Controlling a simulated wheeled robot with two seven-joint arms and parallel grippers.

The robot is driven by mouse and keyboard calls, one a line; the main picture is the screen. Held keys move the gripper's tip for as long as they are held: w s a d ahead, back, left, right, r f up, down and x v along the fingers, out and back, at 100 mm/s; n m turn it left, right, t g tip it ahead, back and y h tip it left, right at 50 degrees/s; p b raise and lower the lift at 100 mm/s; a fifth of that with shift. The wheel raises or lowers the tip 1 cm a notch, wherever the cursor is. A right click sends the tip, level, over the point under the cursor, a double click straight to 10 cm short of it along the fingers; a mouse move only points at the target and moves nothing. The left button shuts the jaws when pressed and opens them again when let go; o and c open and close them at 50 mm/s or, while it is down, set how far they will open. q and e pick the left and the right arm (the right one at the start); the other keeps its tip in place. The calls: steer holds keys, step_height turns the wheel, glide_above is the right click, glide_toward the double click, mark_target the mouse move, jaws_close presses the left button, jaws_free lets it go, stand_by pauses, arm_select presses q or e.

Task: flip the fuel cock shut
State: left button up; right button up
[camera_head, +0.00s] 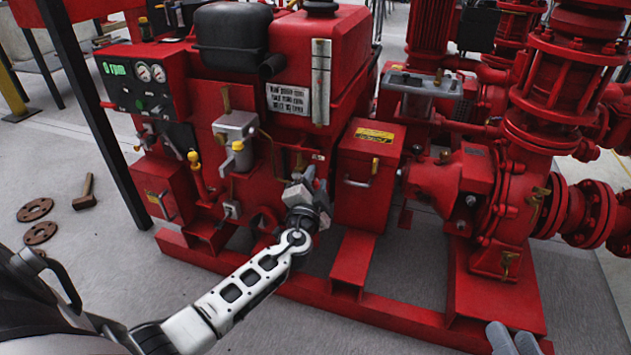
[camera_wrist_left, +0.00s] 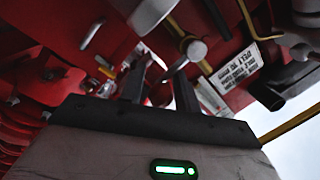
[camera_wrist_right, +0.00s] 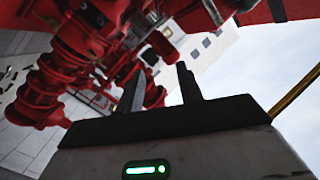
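I cannot single out the fuel cock with certainty. Small brass fittings (camera_head: 299,160) show on the red engine front just above my left gripper (camera_head: 308,188), partly covered by it. In the left wrist view a round grey knob with brass parts (camera_wrist_left: 195,48) sits beyond the fingers. My left gripper also shows there (camera_wrist_left: 158,85), its two dark fingers apart with no object clearly held between them. Whether it touches a fitting is unclear. My right gripper (camera_head: 513,340) is low at the right, away from the engine front. In the right wrist view (camera_wrist_right: 160,85) its fingers are apart and empty.
A red tank (camera_head: 320,65) with a sight gauge stands above. A control panel (camera_head: 138,80) is at the left. A red box (camera_head: 366,170) stands just right of my left gripper. The red base rail (camera_head: 390,318) runs in front. Pump flanges (camera_head: 590,215) are at the right.

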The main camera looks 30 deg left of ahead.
arm_select(q)
steer(key=v, duration=1.6)
steer(key=shift+p, duration=0.4)
arm_select(e)
steer(key=shift+d+f, duration=0.1)
steer(key=shift+f, duration=0.1)
arm_select(q)
steer(key=shift+f, duration=0.1)
